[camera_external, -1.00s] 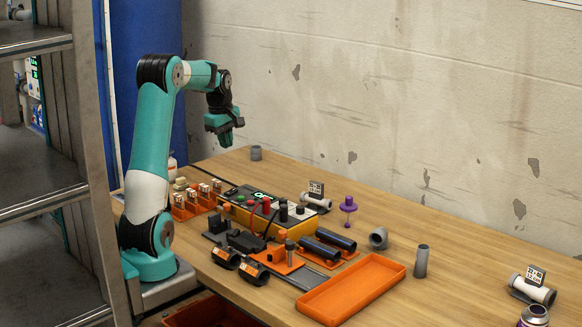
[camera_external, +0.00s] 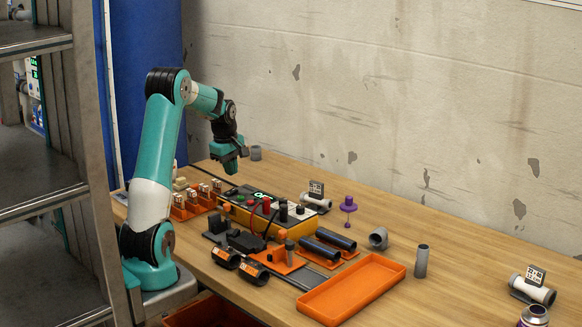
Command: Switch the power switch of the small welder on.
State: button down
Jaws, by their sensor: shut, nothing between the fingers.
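The small welder (camera_external: 262,226) is a yellow-orange box with a dark top panel on the wooden table. Its panel carries a small lit green display, a green button, and red and black plugs with cables. The power switch is too small to make out for sure. My gripper (camera_external: 231,171) points down above the far left end of the welder, apart from it. Its fingers are shut and hold nothing.
Orange holders with fittings (camera_external: 190,208) stand left of the welder. In front are black pipe couplings (camera_external: 254,272) and an empty orange tray (camera_external: 398,276). A purple piece (camera_external: 348,205) and grey pipe pieces (camera_external: 422,262) stand to the right.

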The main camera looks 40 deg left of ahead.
aim_at(231, 191)
jog(key=f, duration=0.5)
jog(key=shift+w+b, duration=0.3)
jog(key=shift+b, duration=0.05)
jog(key=shift+p, duration=0.3)
jog(key=shift+w+r+p, duration=0.1)
jog(key=shift+p, duration=0.5)
jog(key=shift+f+b, duration=0.3)
jog(key=shift+b, duration=0.05)
jog(key=shift+s+r, duration=0.25)
jog(key=shift+s, duration=0.55)
jog(key=shift+p, duration=0.3)
notch_tip(231, 191, up, 14)
jog(key=w+p, duration=0.2)
jog(key=p, duration=0.3)
